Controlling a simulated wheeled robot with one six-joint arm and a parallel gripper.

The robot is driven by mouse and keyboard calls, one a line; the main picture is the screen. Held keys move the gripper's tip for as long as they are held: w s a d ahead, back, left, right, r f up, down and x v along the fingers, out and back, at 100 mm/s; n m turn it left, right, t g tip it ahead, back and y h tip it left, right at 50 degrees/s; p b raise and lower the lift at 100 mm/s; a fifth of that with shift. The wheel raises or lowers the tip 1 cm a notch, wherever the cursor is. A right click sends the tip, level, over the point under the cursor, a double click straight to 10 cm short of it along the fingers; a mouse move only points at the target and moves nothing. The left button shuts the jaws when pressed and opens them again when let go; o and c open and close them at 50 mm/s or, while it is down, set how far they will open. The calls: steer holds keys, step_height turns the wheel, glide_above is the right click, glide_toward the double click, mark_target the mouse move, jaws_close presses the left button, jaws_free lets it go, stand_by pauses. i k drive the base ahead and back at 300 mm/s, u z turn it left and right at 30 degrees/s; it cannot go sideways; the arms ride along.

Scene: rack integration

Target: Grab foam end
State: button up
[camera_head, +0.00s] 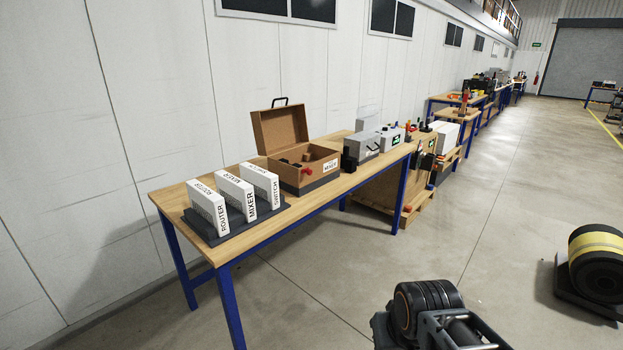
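I cannot make out a piece that is clearly a foam end. An open brown box (297,180) labelled MIXER stands on the wooden workbench (170,196), its lid up at the back. Small dark pieces lie inside it, too small to identify, and a red part shows near its front right. My gripper (447,322) seems to be the dark ribbed and grey metal part at the bottom edge, over the floor and apart from the bench. Its fingertips do not show clearly, so I cannot tell whether it is open or shut.
Left of the box, a dark rack (206,231) holds white upright units labelled ROUTER, MIXER and SWITCH. Grey devices (361,146) stand at the bench's right end. A pallet (412,208) and more benches lie beyond. The floor in front is largely clear.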

mark_target(348, 164)
steer(key=z, duration=0.55)
steer(key=i, duration=2.6)
steer(key=u, duration=0.65)
steer(key=i, duration=0.4)
steer(key=u, duration=0.2)
